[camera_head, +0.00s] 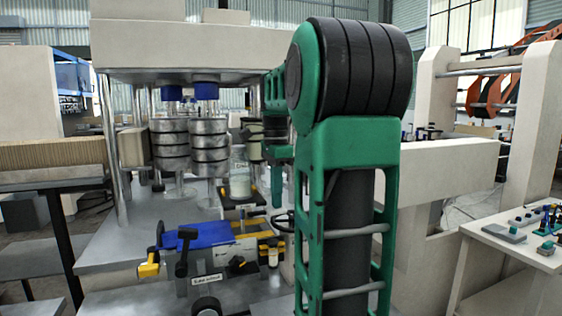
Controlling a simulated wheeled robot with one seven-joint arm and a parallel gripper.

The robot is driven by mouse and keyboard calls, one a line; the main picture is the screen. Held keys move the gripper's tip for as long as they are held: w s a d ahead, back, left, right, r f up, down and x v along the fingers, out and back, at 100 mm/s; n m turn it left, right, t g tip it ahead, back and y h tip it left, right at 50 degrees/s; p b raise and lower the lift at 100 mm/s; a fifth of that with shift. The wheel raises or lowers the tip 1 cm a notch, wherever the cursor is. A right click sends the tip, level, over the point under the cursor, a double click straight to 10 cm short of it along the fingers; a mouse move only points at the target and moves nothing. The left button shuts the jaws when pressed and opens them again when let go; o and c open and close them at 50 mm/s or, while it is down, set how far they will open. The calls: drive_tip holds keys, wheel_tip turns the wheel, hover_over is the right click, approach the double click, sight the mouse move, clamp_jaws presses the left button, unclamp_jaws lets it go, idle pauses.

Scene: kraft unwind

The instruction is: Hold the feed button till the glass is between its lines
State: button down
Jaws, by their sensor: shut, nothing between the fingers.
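A glass (240,181) with pale contents stands on a small dark stand with a yellow marking, under the press-like machine. Its lines are too small to make out. I cannot pick out the feed button for certain; it may be hidden behind my arm or too small to tell. My green arm rises in front of the machine and covers much of the middle. The end of my arm, with my gripper (277,190), points down just right of the glass, apart from it in the picture. My gripper is shut with nothing visible in it. Its fingertips are partly hard to see.
Stacked metal rollers (190,145) hang left of the glass. A grey fixture (205,270) with a blue top (199,235), dark knobs and yellow parts stands in front. A table with small controls (515,235) is at right. Corrugated stacks (52,155) lie at left.

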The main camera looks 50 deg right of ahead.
drive_tip(key=w+r, duration=0.2)
drive_tip(key=shift+w+r, duration=0.1)
drive_tip(key=shift+r, duration=0.3)
drive_tip(key=s+r, duration=0.2)
drive_tip(key=r, duration=0.1)
drive_tip(key=shift+s, duration=0.1)
drive_tip(key=shift+r, duration=0.25)
wheel_tip(320, 180, up, 8)
drive_tip(key=shift+f, duration=0.25)
idle(1.0)
